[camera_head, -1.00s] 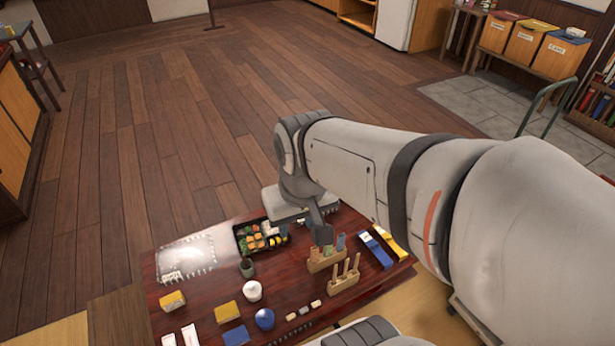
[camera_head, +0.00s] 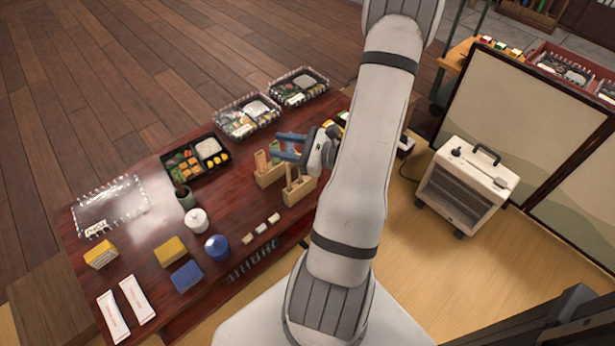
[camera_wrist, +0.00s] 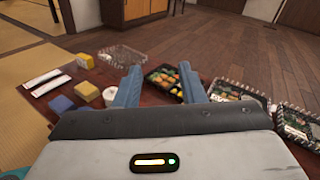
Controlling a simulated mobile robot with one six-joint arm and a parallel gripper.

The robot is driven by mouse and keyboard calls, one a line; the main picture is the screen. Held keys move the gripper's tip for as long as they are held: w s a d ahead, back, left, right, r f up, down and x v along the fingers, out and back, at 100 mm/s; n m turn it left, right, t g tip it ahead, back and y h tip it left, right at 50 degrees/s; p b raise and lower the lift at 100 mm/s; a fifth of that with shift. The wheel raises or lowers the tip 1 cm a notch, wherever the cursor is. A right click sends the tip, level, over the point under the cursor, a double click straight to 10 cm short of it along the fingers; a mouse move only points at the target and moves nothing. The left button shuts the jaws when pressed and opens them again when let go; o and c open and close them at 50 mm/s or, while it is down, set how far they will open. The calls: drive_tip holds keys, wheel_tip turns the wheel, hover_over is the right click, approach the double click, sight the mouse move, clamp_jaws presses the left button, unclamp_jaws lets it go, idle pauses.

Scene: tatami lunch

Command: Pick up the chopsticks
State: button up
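Two long white paper sleeves with red print, which look like wrapped chopsticks, lie side by side at the table's near-left corner: one sleeve (camera_head: 112,317) and another sleeve (camera_head: 137,299). They also show at the left of the wrist view, as a pale sleeve (camera_wrist: 47,85). My gripper (camera_head: 278,147) is open and empty, its two blue fingers pointing left above the far side of the wooden holders. In the wrist view my gripper (camera_wrist: 158,72) has its fingers wide apart with nothing between them. It is well away from the sleeves.
Two wooden holders (camera_head: 298,191) with upright pieces stand below my gripper.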

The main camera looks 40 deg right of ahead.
drive_tip(key=s+d+f+m+t+h+b, duration=0.35)
drive_tip(key=d+f+m+h, duration=0.45)
drive_tip(key=d+f, duration=0.3)
drive_tip(key=w+b, duration=0.2)
drive_tip(key=w, duration=0.6)
drive_tip(key=shift+a+h, duration=0.15)
drive_tip(key=shift+h, duration=0.15)
drive_tip(key=shift+t, duration=0.25)
clamp_jaws()
